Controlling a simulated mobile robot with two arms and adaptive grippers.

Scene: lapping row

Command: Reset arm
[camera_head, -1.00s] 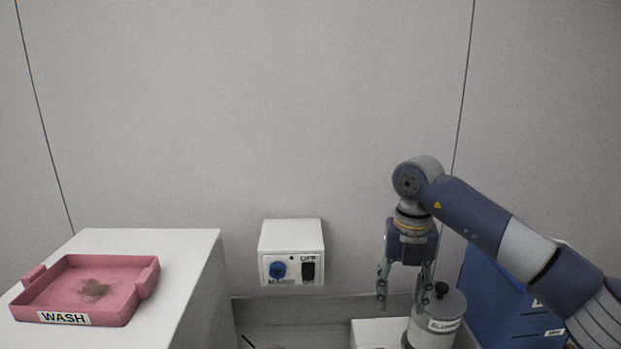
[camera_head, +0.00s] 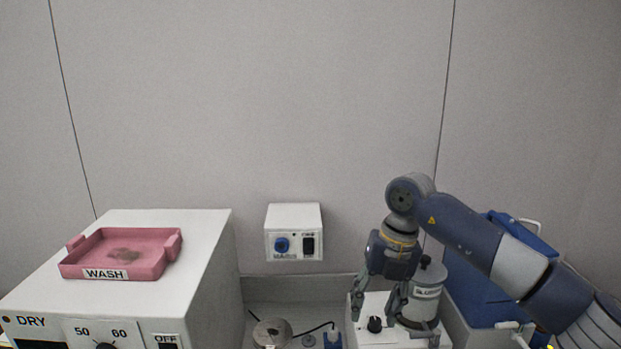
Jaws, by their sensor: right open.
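My right arm comes in from the right, and its right gripper (camera_head: 373,309) points down with its fingers apart and nothing between them. It hangs in front of a grey canister labelled as slurry (camera_head: 426,292), which it partly covers. A black knob (camera_head: 375,324) on a white unit (camera_head: 385,339) shows just below the fingers; I cannot tell the gap between them. My left gripper is not in view.
A pink WASH tray (camera_head: 168,257) with a dark stain sits on a white DRY cabinet (camera_head: 205,240) at left. A white switch box (camera_head: 293,217) is on the wall. A round metal piece (camera_head: 272,333) lies low in the middle. A blue container (camera_head: 480,298) stands behind my right arm.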

